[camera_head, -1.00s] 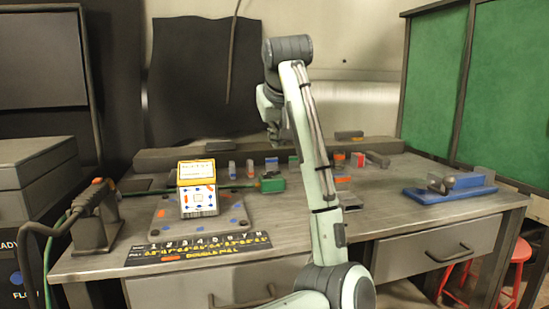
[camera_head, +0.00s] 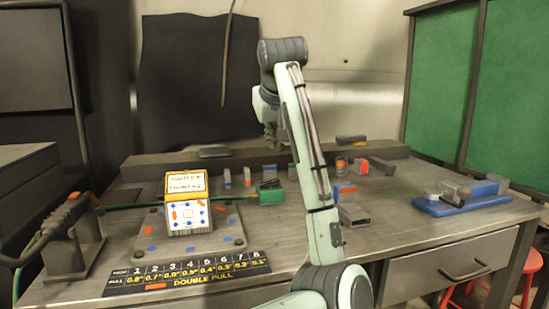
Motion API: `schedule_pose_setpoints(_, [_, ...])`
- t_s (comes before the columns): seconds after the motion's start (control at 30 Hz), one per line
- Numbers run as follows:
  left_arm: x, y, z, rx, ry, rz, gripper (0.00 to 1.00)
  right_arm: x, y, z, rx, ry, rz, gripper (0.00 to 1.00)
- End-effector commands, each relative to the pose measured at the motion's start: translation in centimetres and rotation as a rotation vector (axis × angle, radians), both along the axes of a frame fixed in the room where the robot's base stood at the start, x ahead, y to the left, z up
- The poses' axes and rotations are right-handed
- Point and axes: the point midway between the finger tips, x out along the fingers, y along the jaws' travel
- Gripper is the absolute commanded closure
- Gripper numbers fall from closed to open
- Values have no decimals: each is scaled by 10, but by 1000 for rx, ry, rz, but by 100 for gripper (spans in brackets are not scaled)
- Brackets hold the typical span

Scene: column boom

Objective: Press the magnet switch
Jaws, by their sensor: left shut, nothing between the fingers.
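The magnet switch appears to be the white box (camera_head: 188,214) with coloured marks on its face and a yellow-framed label (camera_head: 187,183) on top. It stands on a grey plate (camera_head: 222,238) on the left half of the workbench. My left arm rises through the middle of the view and bends at the top. My left gripper (camera_head: 271,137) hangs small and dark beside the forearm, shut and empty. In the picture it is above and to the right of the box, clearly apart from it. My right gripper is not in view.
A green block (camera_head: 269,193) with a cable sits right of the box. A number strip (camera_head: 190,271) lies along the front edge of the bench. A blue vise-like tool (camera_head: 461,198) is at the right. A dark holder (camera_head: 68,240) stands at the left.

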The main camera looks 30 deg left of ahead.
Motion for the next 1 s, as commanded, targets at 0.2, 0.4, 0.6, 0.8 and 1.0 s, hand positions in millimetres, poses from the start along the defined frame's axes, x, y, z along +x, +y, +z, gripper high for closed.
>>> schedule_pose_setpoints(0.2, [21,18,-28,-1,6,3,100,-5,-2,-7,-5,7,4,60])
schedule_pose_setpoints(0.4, [46,38,-58,-1,6,1,100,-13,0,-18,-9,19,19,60])
schedule_pose_setpoints(0.6, [55,38,-88,-2,4,-1,100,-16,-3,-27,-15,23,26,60])
schedule_pose_setpoints(0.8, [57,37,-102,0,1,1,100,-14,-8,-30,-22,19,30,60])
schedule_pose_setpoints(1.0, [57,37,-104,0,0,1,100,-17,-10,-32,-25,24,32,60])
